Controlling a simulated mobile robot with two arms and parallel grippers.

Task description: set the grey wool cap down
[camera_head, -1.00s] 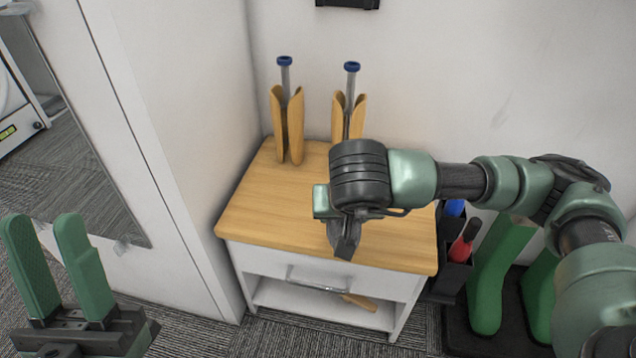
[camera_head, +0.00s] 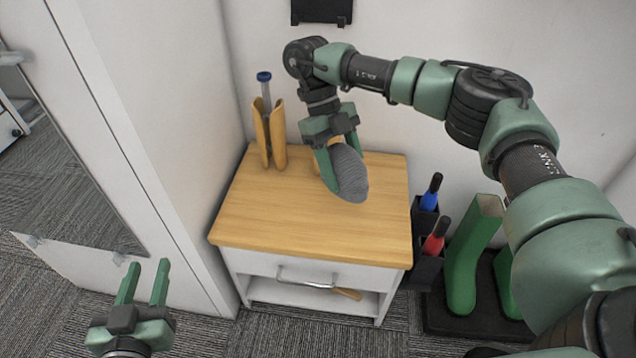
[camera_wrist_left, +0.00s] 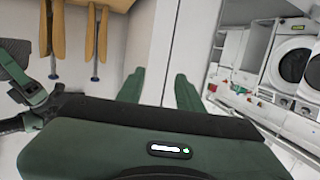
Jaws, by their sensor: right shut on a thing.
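The grey wool cap (camera_head: 348,172) is in my right gripper (camera_head: 343,178), over the wooden top of the small cabinet (camera_head: 290,219). The gripper points down and its green fingers are shut on the cap. I cannot tell whether the cap touches the top. My left gripper (camera_head: 145,283) is open and empty, low at the left in the head view, in front of the white wall panel. Its fingers also show in the left wrist view (camera_wrist_left: 158,88).
A wooden stand with a blue-capped rod (camera_head: 268,135) is at the cabinet's back left; another is mostly hidden behind my right gripper. Green boots (camera_head: 468,262) and a black holder with blue and red handles (camera_head: 427,262) stand to the right. The front of the top is clear.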

